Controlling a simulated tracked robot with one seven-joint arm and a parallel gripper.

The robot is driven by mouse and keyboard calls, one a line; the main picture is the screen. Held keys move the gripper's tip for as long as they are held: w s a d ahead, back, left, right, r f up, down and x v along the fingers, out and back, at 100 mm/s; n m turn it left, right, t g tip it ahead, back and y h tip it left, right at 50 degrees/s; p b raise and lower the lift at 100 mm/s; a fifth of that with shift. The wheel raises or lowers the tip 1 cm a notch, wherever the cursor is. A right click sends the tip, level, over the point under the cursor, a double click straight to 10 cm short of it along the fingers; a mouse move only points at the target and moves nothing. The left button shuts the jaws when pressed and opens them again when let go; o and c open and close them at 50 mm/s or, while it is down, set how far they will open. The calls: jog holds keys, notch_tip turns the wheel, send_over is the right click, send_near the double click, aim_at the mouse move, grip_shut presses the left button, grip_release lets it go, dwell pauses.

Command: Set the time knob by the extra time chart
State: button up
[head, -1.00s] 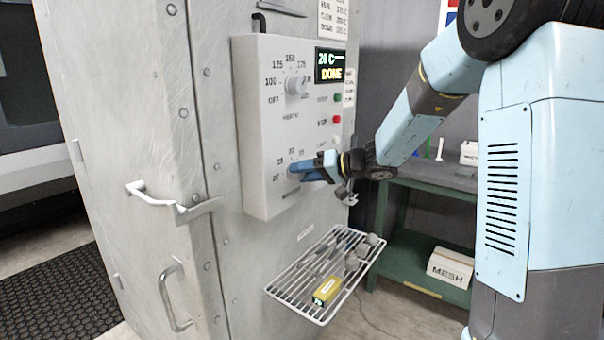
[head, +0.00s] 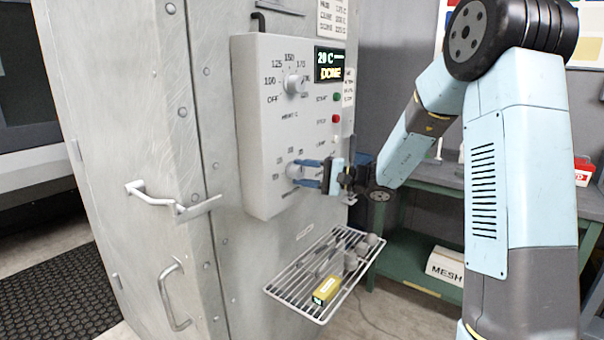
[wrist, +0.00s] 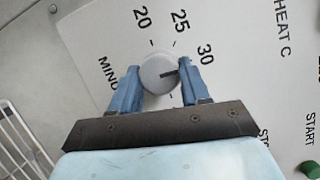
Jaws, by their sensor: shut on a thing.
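The time knob (head: 293,171) is a round grey knob low on the white control panel (head: 262,130). In the wrist view the knob (wrist: 153,75) sits between the two blue fingers of my gripper (wrist: 160,68), which is shut on it. The dark line on the knob points right, roughly toward 30; a finger covers part of that edge. The marks 20, 25 and 30 are readable; others are hidden. In the head view my gripper (head: 308,173) reaches the knob from the right.
The heat knob (head: 295,83) is above. The display (head: 328,65) reads 20 C and DONE. A green button (head: 337,97) and a red button (head: 336,119) are at the panel's right. A wire rack (head: 283,291) below holds a yellow box (head: 326,290) and grey parts.

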jog(key=m, duration=0.1)
jog(key=m+t, duration=0.1)
jog(key=m, duration=0.1)
jog(key=m+y, duration=0.1)
jog(key=m, duration=0.1)
jog(key=shift+d+f, duration=0.15)
jog(key=shift+f, duration=0.2)
jog(key=m+t, duration=0.1)
jog(key=m, duration=0.1)
jog(key=m+t, duration=0.1)
jog(key=m, duration=0.2)
jog(key=shift+m+t+y, duration=0.3)
jog(key=shift+y, duration=0.1)
jog(key=m+t, duration=0.2)
jog(key=m, duration=0.1)
jog(key=m+t+h, duration=0.1)
jog(key=m, duration=0.3)
jog(key=shift+s+t, duration=0.15)
jog(key=shift+t, duration=0.25)
jog(key=shift+a+m+t+h, duration=0.15)
jog(key=shift+m+t+h, duration=0.25)
jog(key=shift+m, duration=0.85)
jog(key=shift+a+m+t+h, duration=0.1)
jog(key=shift+m+t+h, duration=0.3)
jog(key=shift+m, duration=1.15)
jog(key=o, duration=1)
jog(key=shift+o, duration=0.2)
